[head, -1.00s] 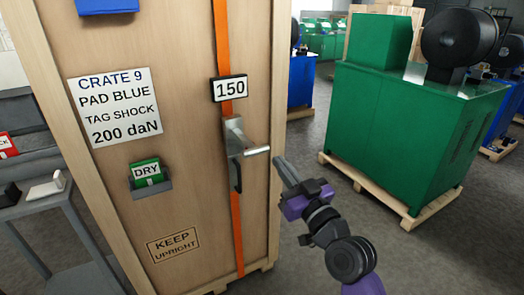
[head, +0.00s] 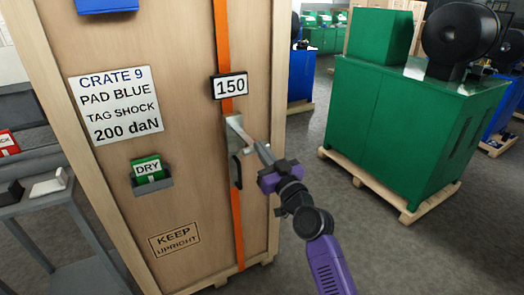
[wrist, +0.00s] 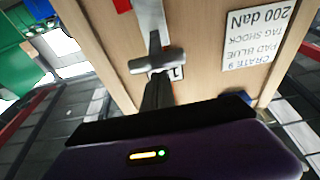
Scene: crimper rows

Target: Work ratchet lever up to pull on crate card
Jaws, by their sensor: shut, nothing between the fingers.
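The tall wooden crate (head: 190,205) carries a white card (head: 115,105) reading CRATE 9, PAD BLUE, TAG SHOCK, 200 daN. A small display (head: 229,87) on the orange strap (head: 222,40) reads 150. Below it the grey metal ratchet lever (head: 236,128) sits on the strap. My gripper (head: 262,151) is shut and empty, its fingertips at the lever's handle and partly hiding it. In the wrist view the lever's crossbar (wrist: 157,62) lies just beyond my fingertips (wrist: 158,80); I cannot tell whether they touch. The card (wrist: 257,35) shows upside down there.
A green DRY tag (head: 148,168) sits in a grey holder on the crate. A grey bench (head: 50,215) stands at left. A green machine (head: 400,130) on a pallet stands at right. Grey floor lies open between crate and machine.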

